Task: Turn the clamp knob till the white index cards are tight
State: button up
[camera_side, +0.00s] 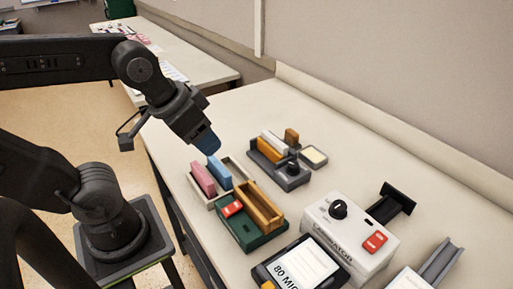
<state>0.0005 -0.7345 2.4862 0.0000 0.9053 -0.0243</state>
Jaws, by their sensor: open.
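The clamp (265,165) is a dark grey holder on the table, right of my gripper. A white block of index cards (273,145) stands in it, with an orange block (267,152) beside it. A small black knob (292,168) sits at the clamp's near right end. How tight the cards are cannot be seen. My gripper (208,143) has blue tips and hangs open above the table's left side, apart from the clamp and knob. The gap between its fingers is hard to make out from here.
Below my gripper, a pale tray (197,188) holds pink and blue blocks. A small pale pad (314,156) lies right of the clamp. The table's back is clear.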

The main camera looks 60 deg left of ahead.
jog(key=w+r+n+g, duration=0.2)
jog(key=w+n+g, duration=0.1)
jog(key=w+n, duration=0.65)
jog(key=n+g, duration=0.3)
jog(key=n, duration=0.4)
send_near(294, 164)
jog(key=f, duration=0.9)
jog(key=shift+s+f, duration=0.15)
jog(key=shift+s, duration=0.05)
jog(key=shift+c, duration=0.5)
jog(key=c, duration=0.8)
jog(key=shift+m, duration=1.45)
jog(key=o, duration=0.9)
